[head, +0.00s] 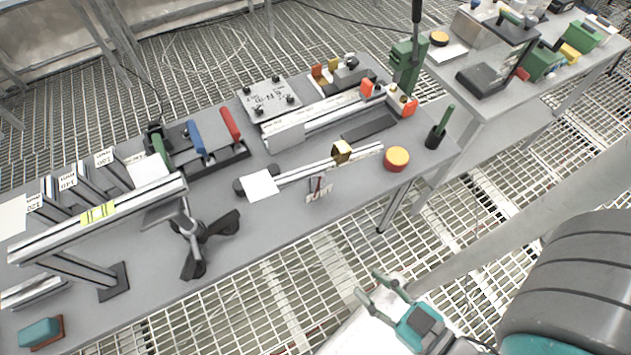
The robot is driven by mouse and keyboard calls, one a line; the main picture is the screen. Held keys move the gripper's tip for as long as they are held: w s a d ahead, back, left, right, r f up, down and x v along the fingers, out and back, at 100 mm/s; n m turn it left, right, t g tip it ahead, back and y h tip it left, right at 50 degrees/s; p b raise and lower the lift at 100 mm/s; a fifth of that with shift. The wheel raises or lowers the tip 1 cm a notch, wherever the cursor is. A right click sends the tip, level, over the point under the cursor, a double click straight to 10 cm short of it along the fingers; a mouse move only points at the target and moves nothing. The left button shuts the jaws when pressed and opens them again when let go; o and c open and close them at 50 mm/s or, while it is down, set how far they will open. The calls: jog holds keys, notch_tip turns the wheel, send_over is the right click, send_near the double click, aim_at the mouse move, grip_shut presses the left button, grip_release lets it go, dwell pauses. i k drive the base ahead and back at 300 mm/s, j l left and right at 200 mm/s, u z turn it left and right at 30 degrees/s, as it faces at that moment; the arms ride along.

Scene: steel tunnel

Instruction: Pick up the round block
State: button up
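A round block (396,159) with a yellow top and an orange-red side lies on the grey table near its front right edge. It stands free, with bare table around it. My gripper (367,282) is at the lower middle right, in front of the table and over the grated floor in the picture. Its two fingers are spread apart with nothing between them. The gripper is well apart from the block.
Right of the block stands a dark holder with a green handle (441,127). Left of it is a rail with a brass block (342,151). A tripod stand (205,243) is further left. Another round orange-topped piece (439,38) is on the far table.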

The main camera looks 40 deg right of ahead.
aim_at(274, 170)
jog(key=z, duration=0.3)
jog(key=k+j+z, duration=0.15)
jog(key=z, duration=0.25)
jog(key=k+j+z, duration=0.15)
jog(key=z, duration=0.3)
jog(key=k+j+z, duration=0.15)
jog(key=z, duration=0.25)
jog(key=k+l+u, duration=0.2)
jog(key=k+j+z, duration=0.2)
jog(key=i+j, duration=0.05)
jog(key=i, duration=0.05)
